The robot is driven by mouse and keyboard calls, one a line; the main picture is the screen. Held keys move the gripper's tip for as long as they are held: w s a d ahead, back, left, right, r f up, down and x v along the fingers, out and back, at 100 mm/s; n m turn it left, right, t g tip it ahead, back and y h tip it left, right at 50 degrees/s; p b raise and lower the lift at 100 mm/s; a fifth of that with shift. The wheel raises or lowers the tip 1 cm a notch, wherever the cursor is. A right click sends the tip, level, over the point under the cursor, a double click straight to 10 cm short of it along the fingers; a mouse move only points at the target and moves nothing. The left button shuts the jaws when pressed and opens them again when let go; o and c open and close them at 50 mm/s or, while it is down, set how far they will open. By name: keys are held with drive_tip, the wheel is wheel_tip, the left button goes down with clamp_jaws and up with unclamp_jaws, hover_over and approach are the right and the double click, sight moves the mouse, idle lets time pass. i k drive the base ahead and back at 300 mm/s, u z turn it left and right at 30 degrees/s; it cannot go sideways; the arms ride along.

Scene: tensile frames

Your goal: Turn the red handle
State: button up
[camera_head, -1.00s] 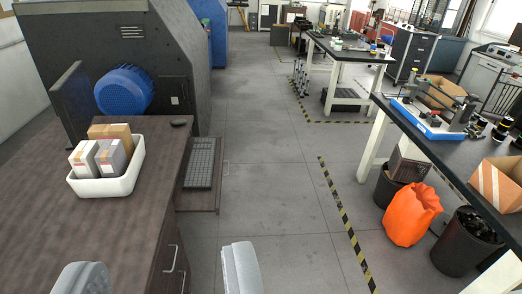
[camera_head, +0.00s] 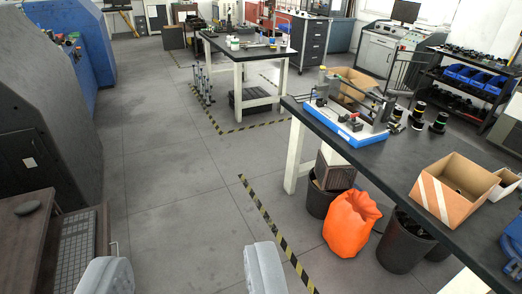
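My gripper (camera_head: 185,262) shows as two grey fingers at the bottom edge of the head view. They are wide apart with only floor between them, so it is open and empty. A bench device on a blue and white base (camera_head: 345,124), with grey metal parts and a long bar, stands on the black-topped bench (camera_head: 400,165) at the right. It is well ahead and to the right of my gripper, and its details are too small to tell.
An orange bag (camera_head: 350,222), dark bins (camera_head: 405,245) and an open cardboard box (camera_head: 455,190) are at the right bench. A second bench (camera_head: 245,54) stands farther back. A dark machine (camera_head: 35,110) and brown desk (camera_head: 25,225) line the left. The middle floor is clear.

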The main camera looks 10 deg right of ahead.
sight(353, 115)
drive_tip(key=z, duration=0.4)
drive_tip(key=i, duration=1.15)
drive_tip(key=z, duration=0.8)
drive_tip(key=i, duration=2.3)
drive_tip(key=u, duration=0.05)
